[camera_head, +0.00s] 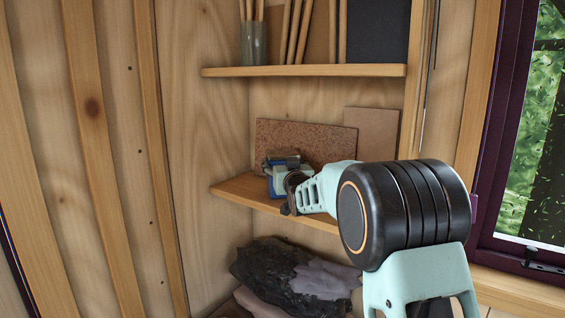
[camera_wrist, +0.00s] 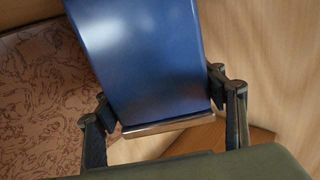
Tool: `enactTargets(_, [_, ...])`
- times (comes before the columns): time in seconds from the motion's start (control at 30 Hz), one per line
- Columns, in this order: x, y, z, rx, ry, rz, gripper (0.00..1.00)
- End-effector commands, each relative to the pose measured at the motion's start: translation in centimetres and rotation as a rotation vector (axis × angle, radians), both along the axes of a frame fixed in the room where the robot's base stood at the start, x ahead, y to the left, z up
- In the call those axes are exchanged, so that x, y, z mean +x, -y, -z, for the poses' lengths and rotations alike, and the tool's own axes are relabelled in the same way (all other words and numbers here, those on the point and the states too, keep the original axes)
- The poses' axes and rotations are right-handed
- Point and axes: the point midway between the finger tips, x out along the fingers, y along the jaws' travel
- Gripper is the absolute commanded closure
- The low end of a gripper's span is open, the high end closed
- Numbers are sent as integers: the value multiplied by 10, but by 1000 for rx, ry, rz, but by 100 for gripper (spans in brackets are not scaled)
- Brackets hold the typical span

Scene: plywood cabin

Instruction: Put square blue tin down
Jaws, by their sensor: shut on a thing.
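The square blue tin (camera_wrist: 140,55) fills the upper middle of the wrist view, with a metallic rim along its near edge. My gripper (camera_wrist: 166,114) is shut on it, one finger on each side. In the head view the tin (camera_head: 275,187) shows as a small blue patch beside my gripper (camera_head: 289,184), at the middle shelf (camera_head: 234,191). My gripper and arm hide much of it. I cannot tell whether the tin touches the shelf.
A brown cork-like board (camera_head: 305,143) and a plain board (camera_head: 371,133) lean at the back of the middle shelf. The upper shelf (camera_head: 305,71) holds a jar (camera_head: 253,45) and sticks. Dark cloth (camera_head: 275,270) lies below. The middle shelf's left front is bare.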

Motion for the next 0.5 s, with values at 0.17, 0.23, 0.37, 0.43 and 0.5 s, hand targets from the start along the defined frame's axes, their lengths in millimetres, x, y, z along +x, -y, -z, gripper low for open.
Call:
enactTargets(0.17, [0, 0, -3, 1, 7, 0, 69])
enactTargets(0.23, [0, 0, -2, 1, 7, 0, 69])
enactTargets(0.37, [0, 0, 1, 1, 7, 0, 69])
enactTargets(0.43, [0, 0, 1, 1, 3, 0, 29])
enactTargets(0.5, [0, 0, 1, 1, 3, 0, 21])
